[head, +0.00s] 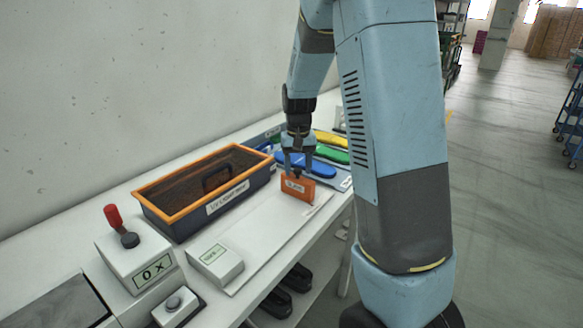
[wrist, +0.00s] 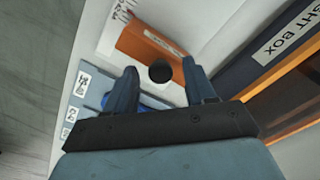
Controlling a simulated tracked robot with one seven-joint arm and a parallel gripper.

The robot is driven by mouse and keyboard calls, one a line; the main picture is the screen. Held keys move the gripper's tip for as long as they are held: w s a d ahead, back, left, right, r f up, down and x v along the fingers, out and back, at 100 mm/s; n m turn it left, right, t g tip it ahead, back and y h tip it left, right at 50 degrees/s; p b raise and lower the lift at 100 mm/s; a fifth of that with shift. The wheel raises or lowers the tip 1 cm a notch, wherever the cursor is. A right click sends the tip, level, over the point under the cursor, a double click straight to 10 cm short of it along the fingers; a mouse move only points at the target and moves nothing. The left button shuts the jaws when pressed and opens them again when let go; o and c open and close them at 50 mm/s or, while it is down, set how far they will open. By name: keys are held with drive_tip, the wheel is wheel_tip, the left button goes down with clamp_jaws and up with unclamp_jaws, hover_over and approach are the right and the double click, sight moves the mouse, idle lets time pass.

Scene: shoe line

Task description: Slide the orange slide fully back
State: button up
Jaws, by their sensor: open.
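The orange slide (head: 297,188) is a block with a small label on its front. It stands on a white board (head: 258,225) on the bench, right of the middle in the head view. In the wrist view the orange slide (wrist: 140,42) is at the upper middle, with a round black knob (wrist: 160,71) close to it. My gripper (head: 298,167) is directly over the slide, pointing down. In the wrist view my gripper (wrist: 160,78) is open, with one finger on each side of the knob. I cannot tell whether either finger touches it.
A dark light box (head: 180,215) with an orange rim stands left of the slide. A white labelled box (head: 214,264) and a 0/X box with a red-topped lever (head: 115,218) are nearer. Blue, green and yellow insole shapes (head: 330,155) lie behind. Bare board lies in front of the slide.

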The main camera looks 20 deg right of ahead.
drive_tip(key=shift+c, duration=0.4)
clamp_jaws()
